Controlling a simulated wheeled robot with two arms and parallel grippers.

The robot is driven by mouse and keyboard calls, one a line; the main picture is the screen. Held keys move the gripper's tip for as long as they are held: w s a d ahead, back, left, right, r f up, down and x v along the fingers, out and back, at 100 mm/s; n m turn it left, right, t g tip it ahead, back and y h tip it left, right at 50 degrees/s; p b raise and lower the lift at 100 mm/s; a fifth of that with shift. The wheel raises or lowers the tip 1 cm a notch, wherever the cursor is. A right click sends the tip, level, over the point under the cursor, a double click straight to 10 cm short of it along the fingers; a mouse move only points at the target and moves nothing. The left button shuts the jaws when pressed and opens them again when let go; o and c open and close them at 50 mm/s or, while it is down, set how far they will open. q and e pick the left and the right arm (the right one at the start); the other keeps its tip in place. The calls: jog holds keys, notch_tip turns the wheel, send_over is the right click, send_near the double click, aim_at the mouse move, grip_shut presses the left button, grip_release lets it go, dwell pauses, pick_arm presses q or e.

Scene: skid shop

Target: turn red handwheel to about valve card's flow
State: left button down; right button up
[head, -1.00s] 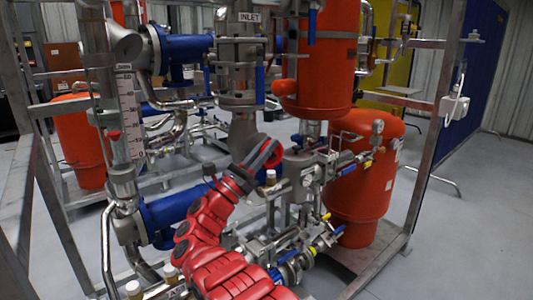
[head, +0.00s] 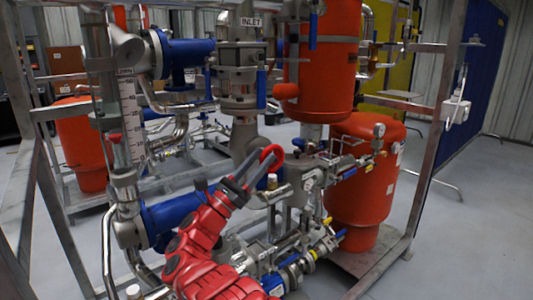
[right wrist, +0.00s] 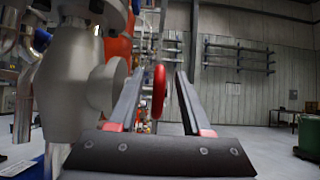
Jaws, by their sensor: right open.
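The red handwheel (head: 272,153) stands at the middle of the head view, beside grey pipework under the INLET column. My right gripper (head: 262,163) reaches up to it from the lower left, its fingers open. In the right wrist view the handwheel (right wrist: 159,91) shows edge-on between the two spread fingers (right wrist: 157,85), with a visible gap on each side. A white flow scale (head: 130,108) with graduations stands at the left along an upright tube, with a red mark (head: 115,138) beside it. I cannot read its value. No valve card is legible. My left gripper is out of view.
A grey valve body (right wrist: 75,90) fills the left of the right wrist view, close to the left finger. Orange vessels (head: 366,180), blue fittings (head: 170,212) and a steel frame post (head: 437,150) surround the arm. Clear floor (head: 470,220) lies at the right.

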jog(key=b+v, duration=0.4)
jog(key=v, duration=1)
jog(key=shift+a+b, duration=0.15)
jog(key=shift+b, duration=0.2)
jog(key=shift+s, duration=0.15)
jog(key=shift+f, duration=0.1)
